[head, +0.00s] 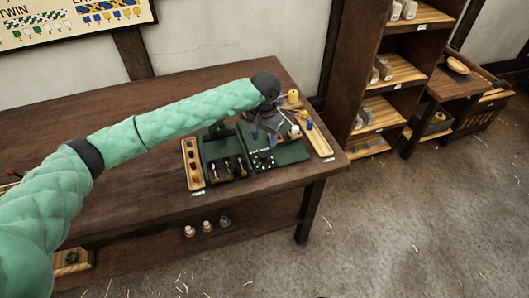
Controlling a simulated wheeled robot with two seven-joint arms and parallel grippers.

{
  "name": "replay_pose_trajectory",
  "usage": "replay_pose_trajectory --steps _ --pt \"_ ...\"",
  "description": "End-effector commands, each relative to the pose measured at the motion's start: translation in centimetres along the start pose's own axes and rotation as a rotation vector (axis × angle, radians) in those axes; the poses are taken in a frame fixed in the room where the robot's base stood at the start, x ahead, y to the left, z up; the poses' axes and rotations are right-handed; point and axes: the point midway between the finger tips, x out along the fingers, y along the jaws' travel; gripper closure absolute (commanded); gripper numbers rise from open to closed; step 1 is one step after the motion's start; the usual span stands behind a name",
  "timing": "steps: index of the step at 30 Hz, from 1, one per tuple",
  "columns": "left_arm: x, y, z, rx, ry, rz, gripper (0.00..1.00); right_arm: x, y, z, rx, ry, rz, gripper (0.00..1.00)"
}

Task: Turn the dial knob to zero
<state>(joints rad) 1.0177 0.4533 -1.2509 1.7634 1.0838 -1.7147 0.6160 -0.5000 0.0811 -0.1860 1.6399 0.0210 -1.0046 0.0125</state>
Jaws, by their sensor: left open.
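My left gripper (264,134) is open and points down over a dark green panel (292,153) near the right end of the wooden table. On that panel, just below the gripper, is a small dark dial (264,160) ringed with pale marks. The gripper appears to be above and behind the dial; I cannot tell whether it touches anything. The dial's pointer and numbers are too small to read. My right gripper is out of view.
Left of the dial is a green tray (210,153) with several small items, then a light wooden strip (192,166) with coloured pieces. Spools (293,97) and another wooden strip (318,140) lie to the right. The table's left part (130,190) is mostly clear.

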Motion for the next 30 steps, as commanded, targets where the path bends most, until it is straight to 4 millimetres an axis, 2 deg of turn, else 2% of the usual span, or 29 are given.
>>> replay_pose_trajectory --steps 5,9,18,24,30 --pt "0.8 -0.2 0.0 -0.003 -0.005 -0.003 0.50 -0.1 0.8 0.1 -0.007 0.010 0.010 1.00" --pt "2.7 -0.2 0.1 -0.004 -0.006 -0.003 0.50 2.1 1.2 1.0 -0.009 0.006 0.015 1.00" --pt "6.6 -0.2 0.0 -0.002 -0.004 -0.003 0.50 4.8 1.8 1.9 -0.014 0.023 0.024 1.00" --pt "7.7 -0.2 0.1 -0.002 -0.003 -0.003 0.50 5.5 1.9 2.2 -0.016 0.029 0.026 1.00" --pt "7.8 -0.1 0.0 -0.002 -0.002 -0.003 0.50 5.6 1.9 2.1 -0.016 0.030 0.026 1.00"
